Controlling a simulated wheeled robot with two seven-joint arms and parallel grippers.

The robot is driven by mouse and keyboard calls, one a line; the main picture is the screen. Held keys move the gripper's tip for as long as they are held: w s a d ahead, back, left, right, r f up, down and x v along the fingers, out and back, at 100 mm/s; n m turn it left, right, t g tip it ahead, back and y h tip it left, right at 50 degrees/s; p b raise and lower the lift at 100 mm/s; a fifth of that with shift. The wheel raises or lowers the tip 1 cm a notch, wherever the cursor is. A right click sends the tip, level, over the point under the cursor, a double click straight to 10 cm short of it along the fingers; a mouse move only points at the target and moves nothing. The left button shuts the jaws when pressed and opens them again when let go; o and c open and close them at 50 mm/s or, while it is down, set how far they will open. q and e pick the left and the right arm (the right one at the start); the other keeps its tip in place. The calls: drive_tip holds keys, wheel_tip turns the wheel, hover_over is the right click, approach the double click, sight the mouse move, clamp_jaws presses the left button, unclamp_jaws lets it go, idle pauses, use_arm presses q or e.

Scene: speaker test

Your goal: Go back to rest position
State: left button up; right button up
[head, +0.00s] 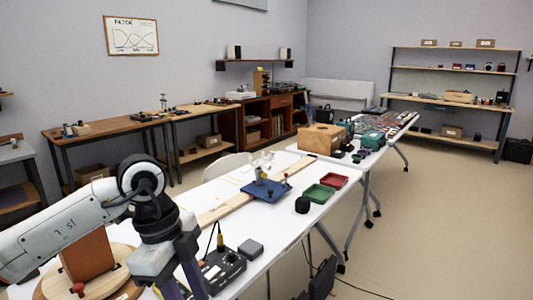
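My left arm comes in from the left over the near end of the white table (225,172). Its gripper (182,288) points down beside a black box with knobs (222,268). Two dark fingers show with a gap between them, but the bottom edge of the picture cuts off their tips. Whether they hold anything is hidden. My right gripper is not in view.
A wooden disc (60,283) with a brown block lies under my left arm. Floor to the right is open.

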use_arm(q)
drive_tip(key=s+d+r+m+g+h, duration=0.2)
drive_tip(key=s+d+h, duration=0.2)
drive_tip(key=d+h, duration=0.45)
drive_tip(key=s+d+r+m+g+h, duration=0.15)
drive_tip(key=s+d+h, duration=0.35)
drive_tip(key=d, duration=0.7)
drive_tip(key=w+a+n+t+h, duration=0.45)
drive_tip(key=w+n+t, duration=0.4)
drive_tip(key=t, duration=0.55)
drive_tip(key=w+a+f+n+t+y, duration=0.1)
drive_tip(key=a+f+n+t+y, duration=0.2)
drive_tip(key=a+f+n+y, duration=0.3)
drive_tip(key=w+a+f+n+t+y, duration=0.1)
drive_tip(key=a+f+n+t+y, duration=0.4)
drive_tip(key=f, duration=0.4)
drive_tip(key=s+a+f+n+g+y, duration=0.1)
drive_tip(key=s+a+f+g+y, duration=0.2)
drive_tip(key=s+f, duration=0.6)
drive_tip(key=s+a+f+n+g+y, duration=0.1)
drive_tip(key=s+a+f+g+y, duration=0.2)
drive_tip(key=s+f, duration=0.6)
wheel_tip(320, 180, down, 4)
drive_tip(key=a+g, duration=0.2)
drive_tip(key=g, duration=0.1)
drive_tip(key=shift+y, duration=0.4)
